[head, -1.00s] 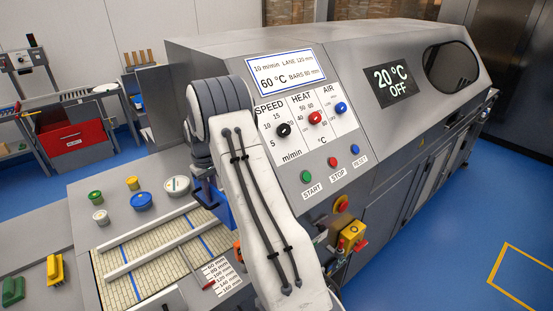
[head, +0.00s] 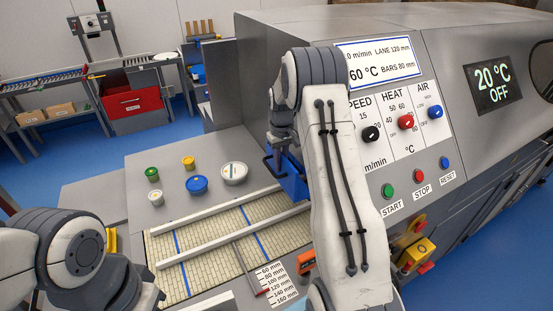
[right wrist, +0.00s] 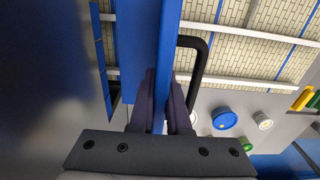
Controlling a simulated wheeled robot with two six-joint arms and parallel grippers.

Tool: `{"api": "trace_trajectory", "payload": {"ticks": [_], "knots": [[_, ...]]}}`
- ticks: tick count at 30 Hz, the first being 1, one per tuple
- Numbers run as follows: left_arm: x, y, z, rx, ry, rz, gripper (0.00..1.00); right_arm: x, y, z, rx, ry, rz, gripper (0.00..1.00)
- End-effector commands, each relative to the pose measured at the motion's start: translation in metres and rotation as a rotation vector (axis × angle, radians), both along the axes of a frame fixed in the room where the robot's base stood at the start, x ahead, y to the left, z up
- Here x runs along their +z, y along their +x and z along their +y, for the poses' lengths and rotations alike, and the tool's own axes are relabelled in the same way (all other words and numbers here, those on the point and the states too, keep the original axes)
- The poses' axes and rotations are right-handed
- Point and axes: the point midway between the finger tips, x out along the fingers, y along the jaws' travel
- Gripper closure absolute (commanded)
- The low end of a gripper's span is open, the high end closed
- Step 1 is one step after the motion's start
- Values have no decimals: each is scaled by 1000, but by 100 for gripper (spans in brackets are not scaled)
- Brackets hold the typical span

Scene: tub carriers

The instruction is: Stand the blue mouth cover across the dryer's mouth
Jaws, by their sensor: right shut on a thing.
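The blue mouth cover (head: 293,182) is held at the dryer end of the belt, partly hidden by my right arm in the head view. In the right wrist view it is a blue panel (right wrist: 138,45), seen nearly edge-on, with a black bar handle (right wrist: 197,72) beside it. My right gripper (head: 282,150) is shut on the cover; its dark fingers (right wrist: 160,108) pinch the blue edge. The dryer (head: 225,85) is the large grey machine; its mouth is mostly hidden behind my arm. I cannot tell whether the cover touches the belt or rails. My left gripper is not seen.
Two white rails (head: 215,212) run along the tiled belt (head: 205,262). Several round tubs, including a blue-lidded one (head: 197,185), stand on the grey deck behind it. The control panel (head: 405,125) is right of my arm. My left arm fills the lower left.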

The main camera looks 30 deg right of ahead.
Motion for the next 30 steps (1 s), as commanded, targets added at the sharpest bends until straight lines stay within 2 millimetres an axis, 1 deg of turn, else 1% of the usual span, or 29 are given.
{"api": "trace_trajectory", "payload": {"ticks": [8, 24, 30], "knots": [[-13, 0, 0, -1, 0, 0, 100, -17, 2, 5, 6, 0, -1, 100], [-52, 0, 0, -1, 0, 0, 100, -71, 1, 2, 3, 0, 0, 100], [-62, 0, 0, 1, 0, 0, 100, -84, 1, 2, 2, 0, -1, 100]]}}
